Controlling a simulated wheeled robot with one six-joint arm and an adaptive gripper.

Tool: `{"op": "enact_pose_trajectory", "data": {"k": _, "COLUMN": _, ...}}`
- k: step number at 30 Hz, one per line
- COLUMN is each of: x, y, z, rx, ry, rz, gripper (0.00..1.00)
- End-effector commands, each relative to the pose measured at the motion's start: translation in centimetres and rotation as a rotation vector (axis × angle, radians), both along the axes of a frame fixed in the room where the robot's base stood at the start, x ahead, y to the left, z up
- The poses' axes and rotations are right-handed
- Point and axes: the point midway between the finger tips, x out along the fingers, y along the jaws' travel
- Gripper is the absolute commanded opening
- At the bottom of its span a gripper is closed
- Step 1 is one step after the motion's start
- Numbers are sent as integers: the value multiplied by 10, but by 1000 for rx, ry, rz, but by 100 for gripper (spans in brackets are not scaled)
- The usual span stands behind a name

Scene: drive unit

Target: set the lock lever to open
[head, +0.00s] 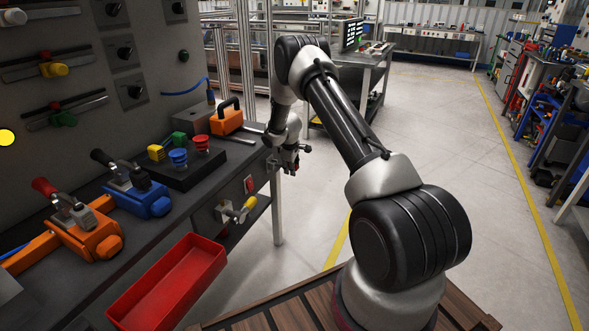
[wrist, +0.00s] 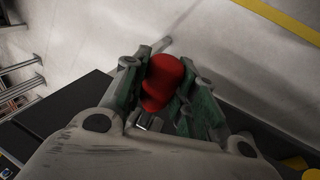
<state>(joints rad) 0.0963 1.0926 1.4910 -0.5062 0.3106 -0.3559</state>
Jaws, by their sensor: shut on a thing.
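My gripper (head: 288,160) is at the right end of the dark bench, seen in the head view. In the wrist view my gripper (wrist: 160,95) has its green-padded fingers closed around a rounded red knob (wrist: 165,78). The head view does not show this knob clearly; my gripper hides it. I cannot tell from these frames what the knob is mounted on, or which position the lock lever is in. On the bench front, below and left of my gripper, a yellow-handled lever (head: 243,207) sits on a grey plate.
The bench holds an orange box (head: 226,121), a dark block with blue and red buttons (head: 190,165), a blue clamp (head: 145,200) and an orange clamp (head: 90,235). A red tray (head: 170,285) stands in front. The floor on the right (head: 460,150) is clear.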

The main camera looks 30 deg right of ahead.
Motion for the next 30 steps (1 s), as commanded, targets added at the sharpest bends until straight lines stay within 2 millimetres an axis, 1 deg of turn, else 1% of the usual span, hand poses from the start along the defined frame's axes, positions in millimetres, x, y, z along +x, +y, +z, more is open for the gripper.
{"op": "enact_pose_trajectory", "data": {"k": 9, "x": 0, "y": -5, "z": -17, "rx": 91, "ry": -136, "rz": -3, "gripper": 0}}
{"op": "enact_pose_trajectory", "data": {"k": 13, "x": -1, "y": -1, "z": -27, "rx": 170, "ry": -213, "rz": -1, "gripper": 0}}
{"op": "enact_pose_trajectory", "data": {"k": 21, "x": 3, "y": 2, "z": -48, "rx": 312, "ry": -399, "rz": -2, "gripper": 0}}
{"op": "enact_pose_trajectory", "data": {"k": 30, "x": 10, "y": 7, "z": -62, "rx": 423, "ry": -545, "rz": -2, "gripper": 0}}
